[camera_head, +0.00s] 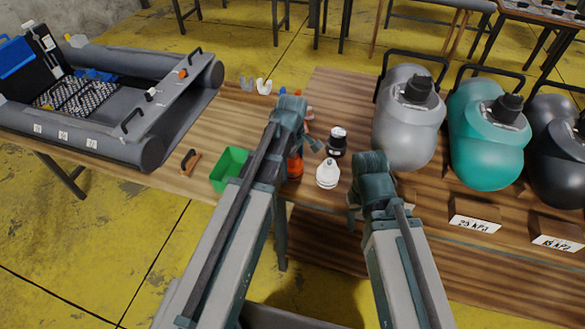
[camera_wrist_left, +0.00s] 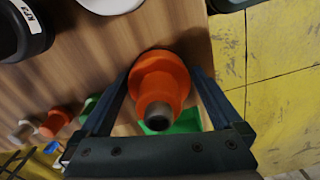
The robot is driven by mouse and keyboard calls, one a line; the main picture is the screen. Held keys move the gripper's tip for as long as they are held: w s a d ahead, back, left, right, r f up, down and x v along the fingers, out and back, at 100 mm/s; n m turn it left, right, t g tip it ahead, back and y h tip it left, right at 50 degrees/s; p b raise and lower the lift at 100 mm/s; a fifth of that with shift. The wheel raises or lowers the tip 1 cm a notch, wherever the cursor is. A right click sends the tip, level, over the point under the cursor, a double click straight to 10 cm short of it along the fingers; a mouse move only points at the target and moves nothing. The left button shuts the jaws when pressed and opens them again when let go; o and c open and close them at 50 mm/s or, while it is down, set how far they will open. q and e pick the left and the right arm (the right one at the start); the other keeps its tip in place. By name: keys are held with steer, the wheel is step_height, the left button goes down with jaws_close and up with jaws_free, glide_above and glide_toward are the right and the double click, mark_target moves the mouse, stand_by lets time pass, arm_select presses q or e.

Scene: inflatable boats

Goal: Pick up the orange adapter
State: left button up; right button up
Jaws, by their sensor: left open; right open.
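The orange adapter (camera_wrist_left: 168,78) has a wide round flange and a narrower neck with a dark end. In the left wrist view it lies between the two spread fingers of my left gripper (camera_wrist_left: 163,80). Whether the fingers touch it I cannot tell. In the head view the orange adapter (camera_head: 295,167) shows only partly, beside my left arm. My left gripper (camera_head: 305,135) is open above the table there. My right gripper (camera_head: 358,193) is open at the table's front edge, right of the white adapter (camera_head: 328,175), its fingers partly hidden.
A black adapter (camera_head: 337,141) stands behind the white one. A green open box (camera_head: 229,168) is left of my left arm. Several small coloured fittings lie farther back. A grey inflatable boat (camera_head: 110,105) fills the left; grey, teal (camera_head: 487,140) and black canisters line the right.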

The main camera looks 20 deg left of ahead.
arm_select(q)
steer(key=shift+c, duration=0.2)
arm_select(e)
steer(key=shift+f, duration=0.1)
arm_select(q)
steer(key=c, duration=1.1)
steer(key=shift+c, duration=0.2)
